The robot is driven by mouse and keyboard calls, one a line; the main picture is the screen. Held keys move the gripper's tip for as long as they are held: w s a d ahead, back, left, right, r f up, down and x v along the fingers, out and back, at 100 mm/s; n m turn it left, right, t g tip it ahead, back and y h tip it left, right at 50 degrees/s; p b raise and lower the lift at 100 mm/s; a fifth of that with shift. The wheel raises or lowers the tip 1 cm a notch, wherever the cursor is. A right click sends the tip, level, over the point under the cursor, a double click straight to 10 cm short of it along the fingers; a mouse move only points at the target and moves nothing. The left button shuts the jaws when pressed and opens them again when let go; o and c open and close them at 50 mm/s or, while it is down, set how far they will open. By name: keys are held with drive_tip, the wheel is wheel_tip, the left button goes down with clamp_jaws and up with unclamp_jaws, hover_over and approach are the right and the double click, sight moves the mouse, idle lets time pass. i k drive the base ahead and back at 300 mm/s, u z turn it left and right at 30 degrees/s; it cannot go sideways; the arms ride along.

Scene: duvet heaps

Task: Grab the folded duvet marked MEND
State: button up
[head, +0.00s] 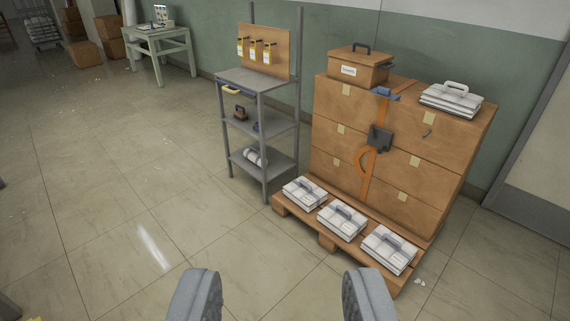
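Several folded white duvets with grey straps or handles are in view. Three lie in a row on the front of a wooden pallet (327,240): left duvet (303,193), middle duvet (340,222) and right duvet (388,250). Another folded duvet (452,101) lies on top of the brown carton stack at the right. I cannot read a MEND mark on any of them. My gripper (280,278) shows at the bottom edge, its two grey fingers wide apart with only floor between them. It is apart from all the duvets.
Brown cartons (335,118) with an orange strap stand on the pallet, with a labelled box (357,69) on top. A grey shelf rack (262,133) stands to their left. A pale green table (158,46) is farther back. The tiled floor at left is mostly clear.

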sight(303, 191)
drive_tip(key=u, duration=0.05)
drive_tip(key=i, duration=1.8)
drive_tip(key=z, duration=0.2)
drive_tip(key=i, duration=2.05)
drive_tip(key=z, duration=0.15)
